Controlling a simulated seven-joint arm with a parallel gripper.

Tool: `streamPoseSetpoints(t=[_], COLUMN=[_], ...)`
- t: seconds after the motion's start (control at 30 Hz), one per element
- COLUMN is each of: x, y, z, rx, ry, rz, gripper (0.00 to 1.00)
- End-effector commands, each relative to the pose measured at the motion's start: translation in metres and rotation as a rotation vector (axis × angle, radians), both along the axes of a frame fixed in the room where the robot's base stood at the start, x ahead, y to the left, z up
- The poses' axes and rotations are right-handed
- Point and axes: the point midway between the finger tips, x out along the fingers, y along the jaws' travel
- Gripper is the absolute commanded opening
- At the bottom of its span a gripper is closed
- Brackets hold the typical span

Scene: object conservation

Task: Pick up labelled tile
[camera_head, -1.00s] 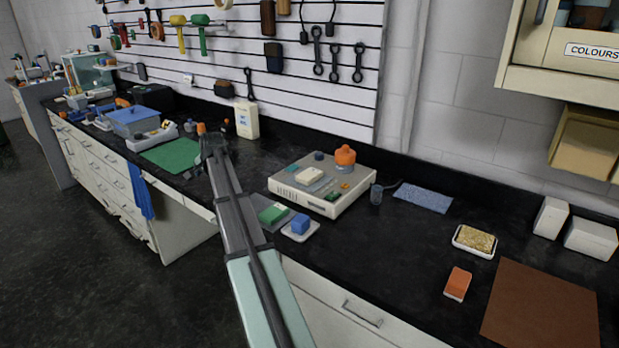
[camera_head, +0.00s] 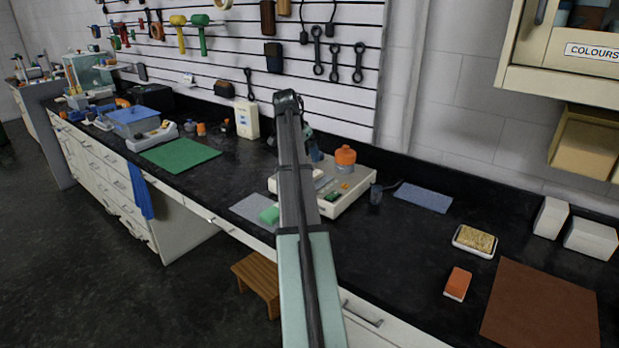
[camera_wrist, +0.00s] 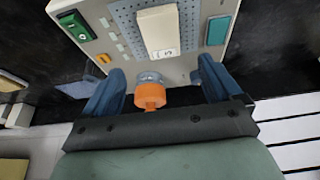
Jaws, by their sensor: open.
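The labelled tile is a cream block (camera_wrist: 158,32) with a dark mark on its end face. In the wrist view it lies on a grey perforated plate (camera_wrist: 125,15) on top of a pale instrument box (camera_wrist: 100,12). In the head view my arm hides most of the tile on the box (camera_head: 352,200). My gripper (camera_wrist: 162,75) is open, its two blue fingers wide apart. The tile shows beyond the fingertips, apart from them. An orange-capped jar (camera_wrist: 150,92) appears between the fingers in the wrist view; I cannot tell how far below them it is.
The orange jar (camera_head: 345,160) stands at the back of the box. A slatted tool wall rises behind.

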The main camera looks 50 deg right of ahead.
Motion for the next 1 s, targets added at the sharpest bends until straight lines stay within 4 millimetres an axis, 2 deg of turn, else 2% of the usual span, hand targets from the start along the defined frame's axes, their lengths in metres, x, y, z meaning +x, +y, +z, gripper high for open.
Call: streamPoseSetpoints(t=[0.03,0.2,0.57,0.83,1.0], x=[0.0,0.0,0.001,0.003,0.003], y=[-0.003,-0.012,-0.017,-0.026,-0.032], z=[-0.009,-0.03,-0.046,-0.078,-0.089], rx=[0.002,0.002,0.001,0.002,0.0], ry=[0.001,0.0,-0.001,0.0,-0.002], rz=[0.0,0.0,0.0,-0.001,0.001], gripper=[0.92,0.92,0.92,0.92,0.92])
